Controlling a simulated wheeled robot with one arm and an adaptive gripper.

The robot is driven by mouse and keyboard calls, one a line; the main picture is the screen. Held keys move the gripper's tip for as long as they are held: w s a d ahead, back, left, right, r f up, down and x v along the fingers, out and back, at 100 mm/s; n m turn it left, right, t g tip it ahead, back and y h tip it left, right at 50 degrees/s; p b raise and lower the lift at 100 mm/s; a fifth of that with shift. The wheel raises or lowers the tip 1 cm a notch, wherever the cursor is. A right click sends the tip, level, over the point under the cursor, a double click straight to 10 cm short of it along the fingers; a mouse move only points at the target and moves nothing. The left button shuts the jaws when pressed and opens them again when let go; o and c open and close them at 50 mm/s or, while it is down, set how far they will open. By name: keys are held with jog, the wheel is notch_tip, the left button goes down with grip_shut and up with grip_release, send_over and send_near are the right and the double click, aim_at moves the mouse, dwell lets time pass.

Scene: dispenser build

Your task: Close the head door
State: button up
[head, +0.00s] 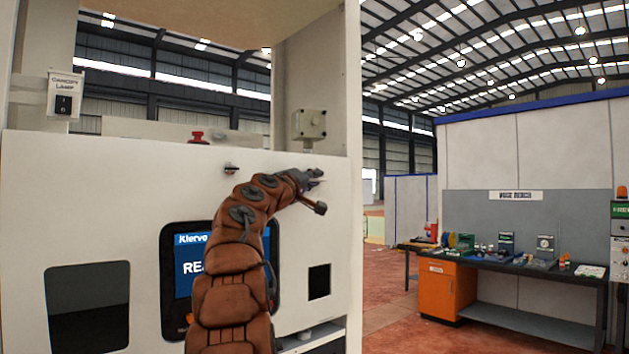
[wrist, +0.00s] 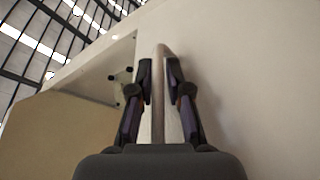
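My gripper (head: 314,179) is at the upper right of the machine's white front panel (head: 110,185) in the head view. In the wrist view, my gripper (wrist: 159,82) has its two dark fingers closely on either side of a thin upright handle bar (wrist: 158,110), and looks shut on it. The bar curves over at its top and stands against a pale flat surface (wrist: 255,80). I cannot tell for sure whether this surface is the head door, or how far the door stands open. The handle is too small to make out in the head view.
The machine has a screen (head: 184,262), a red button (head: 198,137), a canopy lamp switch (head: 64,100) and a grey box (head: 309,125). A workbench (head: 530,268) with an orange cabinet (head: 446,289) stands at right. Floor between machine and bench is clear.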

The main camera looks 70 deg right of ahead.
jog(key=shift+d+f, duration=0.1)
dwell(0.3)
jog(key=shift+a+f, duration=0.1)
jog(key=shift+a, duration=0.15)
jog(key=shift+w+a, duration=0.25)
jog(key=shift+a, duration=0.35)
jog(key=v, duration=1)
jog(key=shift+a+f, duration=0.15)
